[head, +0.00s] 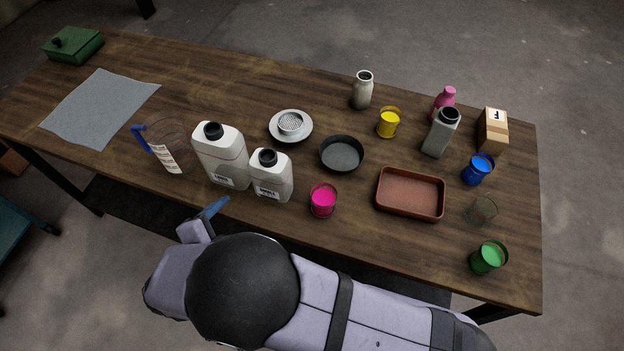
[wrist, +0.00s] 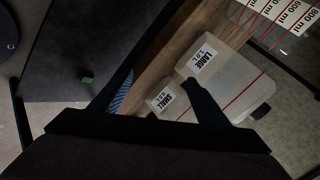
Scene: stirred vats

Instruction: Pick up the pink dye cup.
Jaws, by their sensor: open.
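The pink dye cup (head: 322,203) is a small clear cup of bright magenta dye. It stands upright near the front edge of the wooden table in the head view, right of the smaller white jug. My gripper (head: 213,209) is at the front edge, left of the cup and in front of the white jugs, apart from the cup. In the wrist view my gripper (wrist: 160,77) has its two dark fingers spread, with no object held between them. The pink cup does not show in the wrist view.
Yellow (head: 388,123), blue (head: 478,170) and green (head: 488,258) cups stand farther right.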

